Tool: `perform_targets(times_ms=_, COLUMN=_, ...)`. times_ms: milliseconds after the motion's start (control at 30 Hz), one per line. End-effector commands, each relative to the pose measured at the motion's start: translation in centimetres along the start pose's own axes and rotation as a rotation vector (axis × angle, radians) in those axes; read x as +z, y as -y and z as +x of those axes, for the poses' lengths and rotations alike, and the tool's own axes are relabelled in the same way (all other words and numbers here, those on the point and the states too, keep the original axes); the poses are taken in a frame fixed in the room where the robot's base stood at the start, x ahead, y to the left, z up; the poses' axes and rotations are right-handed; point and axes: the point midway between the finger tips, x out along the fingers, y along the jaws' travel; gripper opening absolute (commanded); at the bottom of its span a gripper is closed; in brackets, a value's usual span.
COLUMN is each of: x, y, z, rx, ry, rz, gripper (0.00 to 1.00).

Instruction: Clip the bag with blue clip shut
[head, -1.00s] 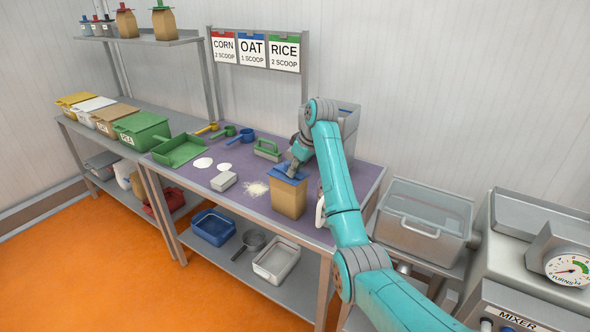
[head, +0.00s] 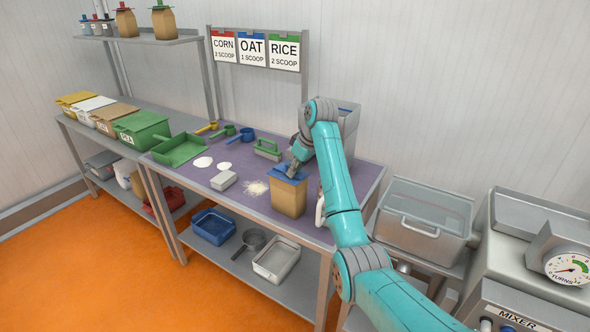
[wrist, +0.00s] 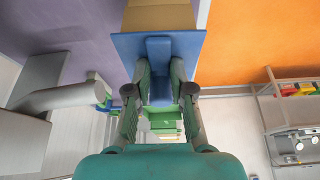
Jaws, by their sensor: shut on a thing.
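The brown paper bag (head: 288,197) stands upright on the purple tabletop near its front edge. The blue clip (head: 288,174) sits across the bag's top. My gripper (head: 297,163) is at the clip from above and behind. In the wrist view my gripper (wrist: 160,95) has its two green fingers closed on the blue clip's (wrist: 125,47) raised middle part. The clip's wide flat plate covers the end of the bag (wrist: 160,15) there. Whether the clip's jaws have closed around the bag's mouth cannot be told.
White powder spills (head: 256,188) and a small pale block (head: 223,181) lie left of the bag. A green tray (head: 180,149), scoops (head: 240,136) and a green-handled tool (head: 267,149) stand farther back. A grey bin (head: 350,125) is behind my arm. A white jug-like thing is partly hidden right of the bag.

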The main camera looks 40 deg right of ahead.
Motion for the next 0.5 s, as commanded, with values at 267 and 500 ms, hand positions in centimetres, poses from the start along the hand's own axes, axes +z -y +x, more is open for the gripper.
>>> perform_targets(times_ms=267, x=0.01, y=0.0, z=0.02, rx=0.0, ry=0.0, rz=0.0, gripper=0.0)
perform_targets(times_ms=500, x=0.01, y=0.0, z=0.02, rx=0.0, ry=0.0, rz=0.0, gripper=0.51)
